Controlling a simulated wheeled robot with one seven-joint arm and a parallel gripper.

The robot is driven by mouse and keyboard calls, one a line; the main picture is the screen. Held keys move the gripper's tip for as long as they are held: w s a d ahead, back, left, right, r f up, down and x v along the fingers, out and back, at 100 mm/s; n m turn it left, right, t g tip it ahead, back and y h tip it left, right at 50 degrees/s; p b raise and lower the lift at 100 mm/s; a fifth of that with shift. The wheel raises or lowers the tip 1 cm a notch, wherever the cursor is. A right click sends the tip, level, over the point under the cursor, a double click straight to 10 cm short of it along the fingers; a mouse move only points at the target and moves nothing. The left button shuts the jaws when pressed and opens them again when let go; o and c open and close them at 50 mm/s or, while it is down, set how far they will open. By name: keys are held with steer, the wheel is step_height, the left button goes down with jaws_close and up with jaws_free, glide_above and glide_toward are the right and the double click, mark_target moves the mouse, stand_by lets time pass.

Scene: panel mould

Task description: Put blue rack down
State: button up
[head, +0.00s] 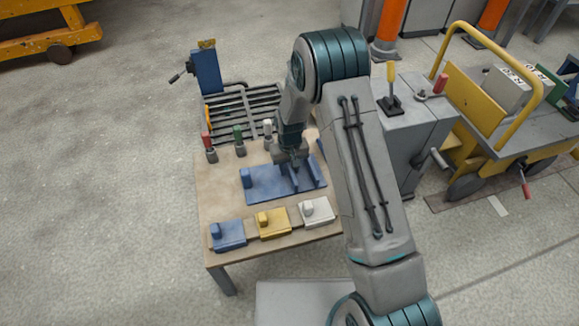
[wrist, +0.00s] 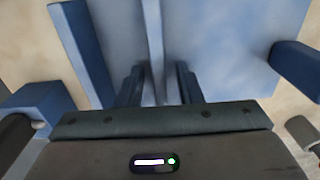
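The blue rack (head: 262,184) is a flat blue plate with raised end pieces. It appears to lie flat on the brown table (head: 222,190), near its middle. My gripper (head: 294,178) points down over the right half of the rack. In the wrist view my gripper's two dark fingers (wrist: 160,85) stand apart, on either side of a thin upright rib (wrist: 152,40) of the rack. A gap shows between the rib and the right finger. My gripper hides part of the rack in the head view.
Blue (head: 228,235), yellow (head: 272,223) and white (head: 316,212) blocks line the table's front. Red (head: 208,146), green (head: 238,142) and white (head: 268,133) handled pieces stand at its back. A grey cabinet (head: 415,130) and yellow cart (head: 520,130) stand right.

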step_height(320, 180, up, 12)
steer(key=p, duration=0.4)
steer(key=shift+r, duration=0.2)
steer(key=s+d+r+m, duration=0.1)
steer(key=s+d+r, duration=0.5)
steer(key=s+r, duration=0.25)
steer(key=s+d+r+m, duration=0.1)
steer(key=s+d+r, duration=0.55)
steer(key=r, duration=0.25)
steer(key=s+d+r+m+t, duration=0.1)
steer(key=s+d, duration=0.1)
steer(key=s, duration=0.8)
steer(key=shift+s+r, duration=0.2)
steer(key=shift+r, duration=0.2)
step_height(320, 180, up, 32)
steer(key=t+p, duration=0.1)
steer(key=p, duration=2.7)
steer(key=shift+d+t+p, duration=0.25)
steer(key=shift+t+p, duration=0.1)
steer(key=shift+t, duration=0.05)
